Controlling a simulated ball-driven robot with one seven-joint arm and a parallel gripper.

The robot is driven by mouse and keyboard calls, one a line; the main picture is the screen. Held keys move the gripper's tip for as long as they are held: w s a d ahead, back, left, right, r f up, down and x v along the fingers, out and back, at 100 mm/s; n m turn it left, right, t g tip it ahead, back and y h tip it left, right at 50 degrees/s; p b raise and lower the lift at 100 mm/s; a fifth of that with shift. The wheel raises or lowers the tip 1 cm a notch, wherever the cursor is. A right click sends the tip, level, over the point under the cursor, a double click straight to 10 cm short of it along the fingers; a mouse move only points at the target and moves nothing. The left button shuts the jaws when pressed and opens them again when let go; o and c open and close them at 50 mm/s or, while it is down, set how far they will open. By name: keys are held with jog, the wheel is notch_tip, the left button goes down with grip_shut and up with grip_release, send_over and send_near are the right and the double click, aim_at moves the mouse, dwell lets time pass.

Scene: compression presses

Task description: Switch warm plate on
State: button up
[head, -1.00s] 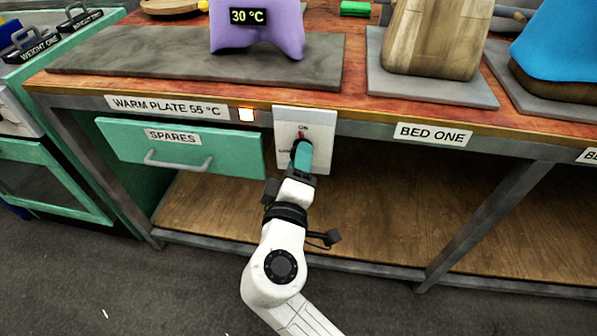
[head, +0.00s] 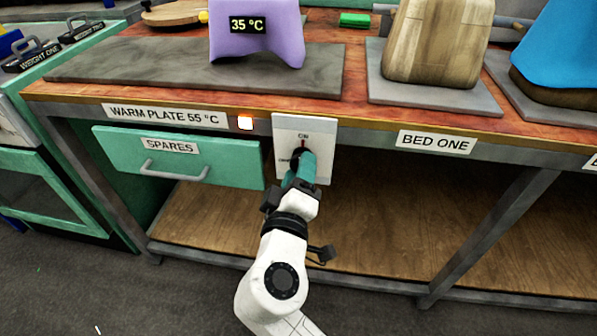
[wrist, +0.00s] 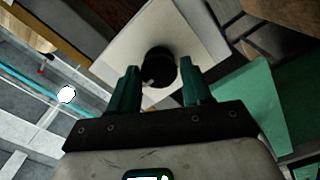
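The warm plate's switch is a black round knob (wrist: 158,67) on a pale panel (head: 322,150) at the table's front edge. In the head view my gripper (head: 305,160) partly covers the knob; a red mark shows below the word ON. In the wrist view my gripper (wrist: 160,82) has its two green fingers spread, with the knob just beyond and between the tips, not clasped. The grey warm plate (head: 130,66) bears a purple piece (head: 275,48) whose display reads 35 °C.
The green SPARES drawer (head: 215,170) is closed, left of the panel. A wooden shelf (head: 375,240) lies under the table. A BED ONE label (head: 436,142) and a wooden block (head: 436,40) are to the right.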

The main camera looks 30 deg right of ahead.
jog(key=o, duration=0.4)
jog(key=shift+c, duration=0.2)
jog(key=p+v, duration=0.2)
jog(key=v, duration=0.8)
jog(key=shift+s+a, duration=0.25)
jog(key=shift+s, duration=0.05)
jog(key=s+d+f+m+g+y, duration=0.2)
jog(key=s+d+f+g, duration=0.25)
jog(key=d+f, duration=0.3)
jog(key=s+d+f+m+g+y, duration=0.1)
jog(key=s+d+f+m+g, duration=0.15)
jog(key=d+f+g, duration=0.4)
jog(key=s+d+f+g+y, duration=0.1)
jog(key=s+f+g+y, duration=0.1)
jog(key=s+f+y, duration=0.75)
jog(key=s+r+h+p, duration=0.2)
jog(key=s+r+p, duration=0.1)
jog(key=r+p, duration=2.4)
jog(key=shift+s+r+g+p, duration=0.2)
jog(key=shift+r+g+p, duration=0.15)
jog(key=shift+p, duration=0.4)
